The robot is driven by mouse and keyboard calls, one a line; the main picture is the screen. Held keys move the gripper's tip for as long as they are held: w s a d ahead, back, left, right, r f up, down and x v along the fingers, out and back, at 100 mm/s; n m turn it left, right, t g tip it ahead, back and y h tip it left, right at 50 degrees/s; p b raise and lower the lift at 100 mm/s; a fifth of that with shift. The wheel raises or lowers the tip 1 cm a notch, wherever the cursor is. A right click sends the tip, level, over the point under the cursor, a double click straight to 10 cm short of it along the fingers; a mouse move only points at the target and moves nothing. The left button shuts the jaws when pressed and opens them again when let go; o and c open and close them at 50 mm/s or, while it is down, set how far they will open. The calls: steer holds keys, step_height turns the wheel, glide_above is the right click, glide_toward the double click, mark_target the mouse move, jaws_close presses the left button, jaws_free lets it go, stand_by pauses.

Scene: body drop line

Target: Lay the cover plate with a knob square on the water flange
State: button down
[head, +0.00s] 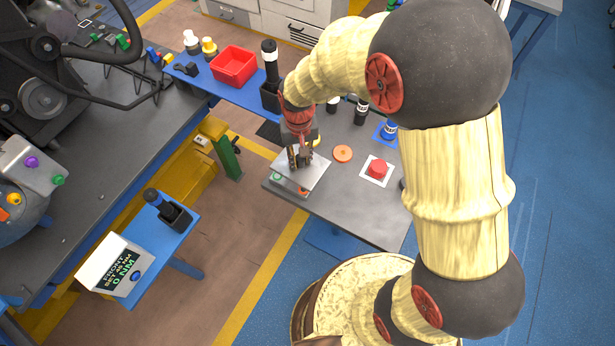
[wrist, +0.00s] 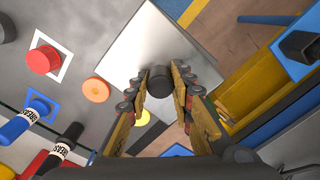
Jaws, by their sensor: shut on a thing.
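The cover plate (head: 316,165) is a pale square sheet. In the wrist view the plate (wrist: 140,48) has a dark round knob (wrist: 160,84) standing up between my fingers. My gripper (head: 299,160) is shut on the knob; its fingers (wrist: 160,98) lie on either side of it. In the head view the plate looks about level over the near left corner of the grey table. Small green and orange-red parts (head: 303,191) show at its near edge. I cannot tell whether the plate is lifted or resting. I cannot make out which part is the water flange.
On the grey table (head: 365,215) are an orange disc (head: 342,153), a red button-like piece on a white square (head: 377,170) and dark bottles (head: 361,112). A red bin (head: 234,66) stands on a blue shelf. Machinery with coloured caps (head: 32,162) stands left, past a floor gap.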

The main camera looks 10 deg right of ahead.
steer(key=shift+w+a+r+n, duration=0.15)
steer(key=shift+w+a+r, duration=0.1)
steer(key=shift+w+a, duration=0.25)
steer(key=shift+w+a+r+n, duration=0.15)
steer(key=shift+w+a+r, duration=0.1)
steer(key=shift+w, duration=0.45)
steer(key=shift+f+b, duration=2)
steer(key=shift+f, duration=1.9)
steer(key=shift+f+b, duration=0.6)
steer(key=shift+f, duration=0.4)
steer(key=c, duration=1.5)
jaws_free()
